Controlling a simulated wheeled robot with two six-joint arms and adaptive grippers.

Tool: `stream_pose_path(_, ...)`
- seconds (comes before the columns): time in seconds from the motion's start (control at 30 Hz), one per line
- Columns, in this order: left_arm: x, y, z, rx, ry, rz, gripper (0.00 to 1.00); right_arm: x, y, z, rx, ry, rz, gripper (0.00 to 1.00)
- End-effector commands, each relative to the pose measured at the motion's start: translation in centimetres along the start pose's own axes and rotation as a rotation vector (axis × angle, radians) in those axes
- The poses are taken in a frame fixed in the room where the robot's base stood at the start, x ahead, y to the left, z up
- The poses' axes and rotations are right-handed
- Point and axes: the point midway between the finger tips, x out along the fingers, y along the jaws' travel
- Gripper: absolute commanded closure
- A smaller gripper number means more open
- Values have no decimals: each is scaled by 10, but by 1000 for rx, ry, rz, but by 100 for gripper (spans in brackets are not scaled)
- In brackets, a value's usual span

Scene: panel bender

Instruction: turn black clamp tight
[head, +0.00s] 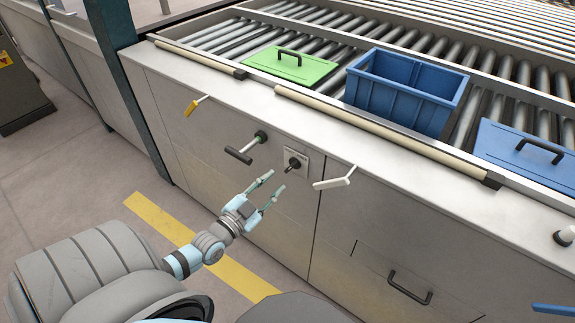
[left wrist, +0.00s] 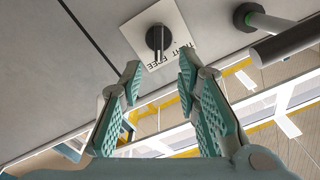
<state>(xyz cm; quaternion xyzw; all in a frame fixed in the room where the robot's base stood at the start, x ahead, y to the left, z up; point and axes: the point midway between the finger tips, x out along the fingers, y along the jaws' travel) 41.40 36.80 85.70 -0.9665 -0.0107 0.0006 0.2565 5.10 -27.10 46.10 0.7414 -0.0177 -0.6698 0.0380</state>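The black clamp (head: 292,165) is a small dark turning handle on a white square plate on the bench's front panel. In the left wrist view the clamp (left wrist: 158,40) stands out at the top middle, and the plate's lettering, partly hidden by it, appears to read TIGHT and FREE. My left gripper (head: 277,180) is open and empty, just below and in front of the clamp. In the left wrist view the fingers (left wrist: 160,76) are spread below the clamp, apart from it. My right gripper is not in view.
A black T-handle on a green rod (head: 240,154) sticks out left of the clamp; a white lever (head: 335,181) is to its right. A yellow-tipped lever (head: 194,106) is farther left. A blue crate (head: 402,88), a green lid (head: 290,66) and a blue lid (head: 525,152) rest on the rollers above.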

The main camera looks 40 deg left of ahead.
Motion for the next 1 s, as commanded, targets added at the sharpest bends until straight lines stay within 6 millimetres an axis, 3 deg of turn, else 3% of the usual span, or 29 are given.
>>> stream_pose_path(0.1,35,3,5,-1,2,-3,70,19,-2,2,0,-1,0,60)
stream_pose_path(0.3,67,2,5,-2,-2,0,70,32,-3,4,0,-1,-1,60)
stream_pose_path(0.67,74,1,2,-2,-3,1,70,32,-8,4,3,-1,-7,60)
stream_pose_path(0.83,74,1,2,-2,-3,1,97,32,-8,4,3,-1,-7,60)
stream_pose_path(1.0,74,1,2,-2,-3,1,100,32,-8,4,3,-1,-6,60)
